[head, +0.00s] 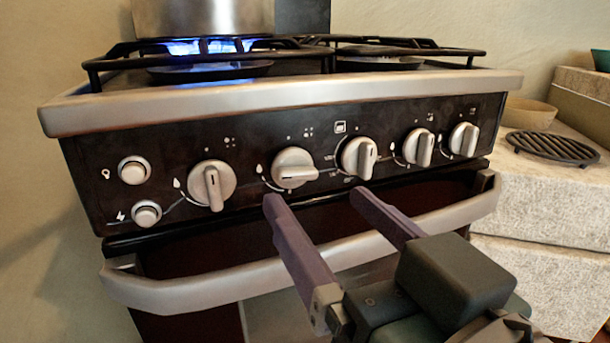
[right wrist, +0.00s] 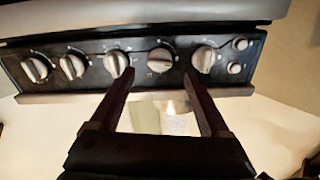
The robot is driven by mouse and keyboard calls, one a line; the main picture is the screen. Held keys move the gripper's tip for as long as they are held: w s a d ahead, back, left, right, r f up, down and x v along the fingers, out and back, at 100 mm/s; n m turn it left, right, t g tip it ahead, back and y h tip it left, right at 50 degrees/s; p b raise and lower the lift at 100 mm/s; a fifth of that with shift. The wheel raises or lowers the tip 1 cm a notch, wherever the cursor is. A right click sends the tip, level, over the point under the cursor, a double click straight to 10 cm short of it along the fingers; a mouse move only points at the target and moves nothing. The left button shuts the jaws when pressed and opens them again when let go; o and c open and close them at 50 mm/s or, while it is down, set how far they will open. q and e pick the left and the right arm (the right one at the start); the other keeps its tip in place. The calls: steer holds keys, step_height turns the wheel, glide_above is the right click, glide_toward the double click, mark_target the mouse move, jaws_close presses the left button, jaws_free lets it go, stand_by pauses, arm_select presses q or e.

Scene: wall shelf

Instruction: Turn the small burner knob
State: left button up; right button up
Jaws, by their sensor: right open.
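The stove's front panel (head: 95,155) carries a row of several silver knobs; their burner marks are too small to tell which is the small burner's. The second knob from the left (head: 294,167) has its grip turned sideways; the leftmost knob (head: 212,186) has its grip upright. My right gripper (head: 317,200) is open and empty, just in front of and below the sideways knob. In the right wrist view, this knob (right wrist: 160,60) shows between the fingertips (right wrist: 159,74), apart from them. My left gripper is not in view.
A blue flame (head: 205,46) burns under a metal pot (head: 203,18) at the back left. Two round buttons (head: 133,170) sit left of the knobs. A handle bar (head: 190,288) crosses below the panel. A black trivet (head: 552,147) and a bowl (head: 529,113) are on the right counter.

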mark_target(300, 179)
steer(key=shift+x, duration=2.7)
steer(key=shift+c, duration=0.2)
jaws_close()
